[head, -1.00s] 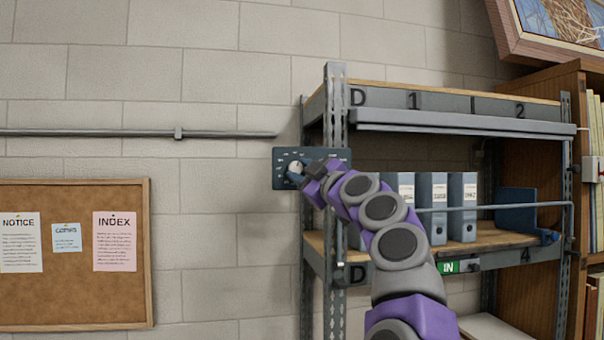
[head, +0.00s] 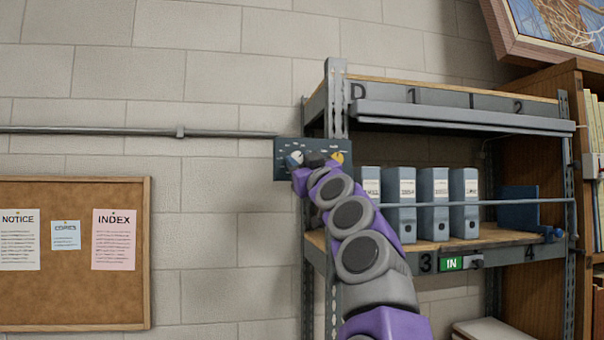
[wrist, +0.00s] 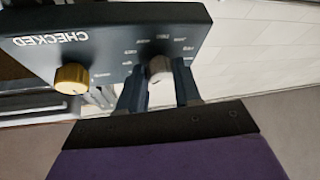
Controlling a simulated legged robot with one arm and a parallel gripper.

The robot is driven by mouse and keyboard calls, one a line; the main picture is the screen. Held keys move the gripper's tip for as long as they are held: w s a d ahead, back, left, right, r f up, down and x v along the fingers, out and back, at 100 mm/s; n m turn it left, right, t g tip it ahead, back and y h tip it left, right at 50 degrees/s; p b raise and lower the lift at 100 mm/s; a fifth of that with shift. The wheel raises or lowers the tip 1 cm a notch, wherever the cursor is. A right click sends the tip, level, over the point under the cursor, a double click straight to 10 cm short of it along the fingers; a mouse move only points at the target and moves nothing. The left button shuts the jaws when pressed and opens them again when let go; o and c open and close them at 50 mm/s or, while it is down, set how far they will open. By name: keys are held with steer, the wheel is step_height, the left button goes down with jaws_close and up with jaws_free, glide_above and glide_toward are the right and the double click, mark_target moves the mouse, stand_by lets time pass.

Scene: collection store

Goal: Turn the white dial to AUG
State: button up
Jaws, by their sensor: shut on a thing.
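A yellow dial (wrist: 72,78) is on the same panel (wrist: 110,25), near the word CHECKED, and shows in the head view (head: 337,157), clear of my gripper.
A metal shelf unit (head: 337,100) with blue-grey binders (head: 434,200) stands close on the right, behind my arm. A cork board (head: 75,275) with notices and a horizontal wall pipe (head: 90,131) are on the left. The wall between board and shelf is bare.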

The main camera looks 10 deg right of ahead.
steer(key=m+h, duration=0.1)
steer(key=m+h+p, duration=0.1)
steer(key=m, duration=0.1)
steer(key=m+t+h, duration=0.1)
steer(key=m, duration=0.1)
steer(key=shift+a+r, duration=0.1)
steer(key=shift+a, duration=0.2)
steer(key=m+h+p, duration=0.2)
steer(key=m+p, duration=0.1)
steer(key=shift+s, duration=0.1)
steer(key=shift+m+h+p, duration=0.5)
steer(key=shift+m, duration=0.3)
steer(key=o, duration=1)
steer(key=shift+a, duration=0.1)
steer(key=shift+o, duration=0.2)
steer(key=shift+f, duration=0.2)
